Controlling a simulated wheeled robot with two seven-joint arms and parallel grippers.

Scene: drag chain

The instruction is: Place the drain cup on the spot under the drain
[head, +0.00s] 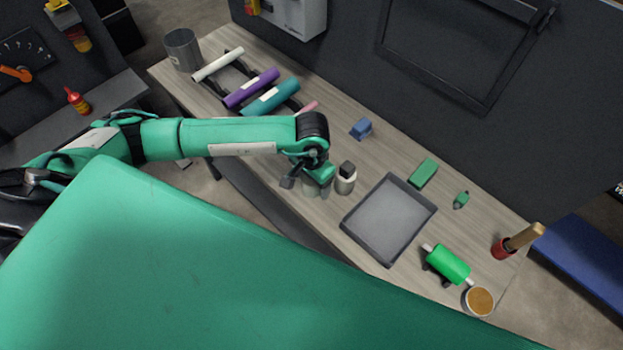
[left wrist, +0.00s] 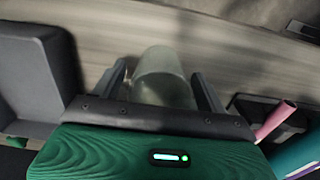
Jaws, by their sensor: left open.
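A pale, translucent cup (left wrist: 160,72), which looks like the drain cup, stands between the two fingers of my left gripper (left wrist: 162,85) in the left wrist view. The fingers are open, one on each side of it, with a small gap visible. In the head view my left gripper (head: 306,184) is low over the near edge of the table (head: 340,130), and the cup (head: 311,188) is mostly hidden by it. I cannot make out the drain or the spot under it. My right gripper is not in view.
A grey tray (head: 390,220) lies further right. Rolls on a rack (head: 270,96) and a metal bin (head: 182,50) are at the left. Small green blocks (head: 423,174) lie beyond the tray.

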